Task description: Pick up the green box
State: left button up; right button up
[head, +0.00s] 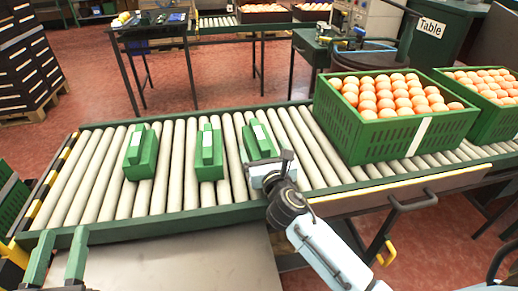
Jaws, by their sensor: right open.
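Three green boxes with pale strips on top sit in a row on the roller conveyor (106,170): a left one (141,153), a middle one (209,152) and a right one (258,140). My right gripper (272,165) is open at the near end of the right box. It covers that end, and I cannot tell whether it touches the box. The box does not look held. My left gripper is not in view.
A metal surface (180,266) lies in front. A small table (152,27) stands behind. Rollers left of the boxes are clear.

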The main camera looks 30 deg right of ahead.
jog(key=shift+w+d, duration=0.15)
jog(key=shift+w, duration=0.55)
pick_arm(q)
jog(key=shift+s+d+r+t, duration=0.1)
jog(key=shift+s+r+t, duration=0.15)
jog(key=shift+r+t, duration=0.6)
jog(key=shift+r, duration=0.15)
pick_arm(e)
jog(key=shift+c, duration=0.4)
jog(key=c, duration=1.2)
